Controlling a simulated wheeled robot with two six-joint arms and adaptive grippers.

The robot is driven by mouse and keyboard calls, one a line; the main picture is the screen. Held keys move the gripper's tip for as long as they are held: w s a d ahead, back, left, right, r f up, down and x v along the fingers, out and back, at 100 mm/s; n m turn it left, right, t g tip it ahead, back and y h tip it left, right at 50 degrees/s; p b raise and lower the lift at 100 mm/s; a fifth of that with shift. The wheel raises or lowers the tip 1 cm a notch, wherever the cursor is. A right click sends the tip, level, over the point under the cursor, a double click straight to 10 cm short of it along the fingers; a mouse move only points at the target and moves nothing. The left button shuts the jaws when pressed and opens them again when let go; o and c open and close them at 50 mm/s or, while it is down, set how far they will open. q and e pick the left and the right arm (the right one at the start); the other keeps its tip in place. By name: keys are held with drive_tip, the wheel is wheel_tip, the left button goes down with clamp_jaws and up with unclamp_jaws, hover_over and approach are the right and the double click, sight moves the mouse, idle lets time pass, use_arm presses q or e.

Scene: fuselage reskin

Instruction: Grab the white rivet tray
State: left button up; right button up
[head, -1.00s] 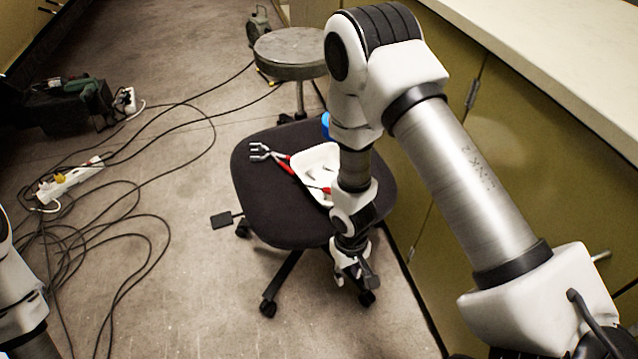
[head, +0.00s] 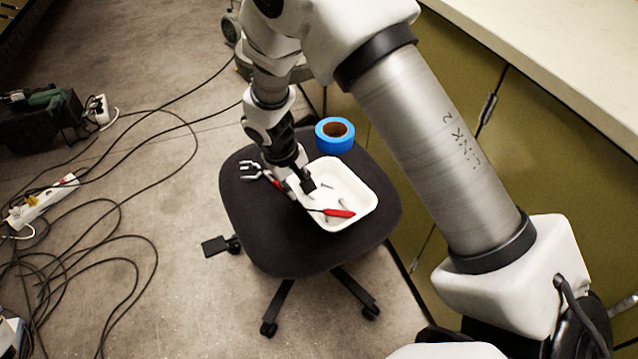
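The white rivet tray (head: 362,197) sits on the black seat of a swivel chair (head: 262,238). Several small rivets and a red-handled tool (head: 339,213) lie in it. My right gripper (head: 301,187) is at the tray's left rim, pointing down, and partly covers that rim. I cannot tell whether its fingers are apart or closed on the rim. My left gripper is not in view.
A roll of blue tape (head: 334,135) stands behind the tray on the seat. Pliers (head: 252,170) lie left of the tray, partly behind my gripper. Cables (head: 100,240) and a power strip (head: 42,201) cover the floor at left. Green cabinets (head: 540,150) close off the right.

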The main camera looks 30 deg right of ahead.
sight(305, 204)
drive_tip(key=b+x, duration=0.1)
drive_tip(key=x, duration=0.1)
drive_tip(key=b+x, duration=0.1)
drive_tip(key=x, duration=0.1)
drive_tip(key=b+x, duration=0.1)
drive_tip(key=x, duration=0.2)
drive_tip(key=shift+s+a+f+b, duration=0.2)
drive_tip(key=shift+a+b, duration=0.1)
drive_tip(key=shift+b, duration=0.1)
drive_tip(key=shift+d+f, duration=0.15)
drive_tip(key=shift+f, duration=0.15)
drive_tip(key=shift+r, duration=0.15)
clamp_jaws()
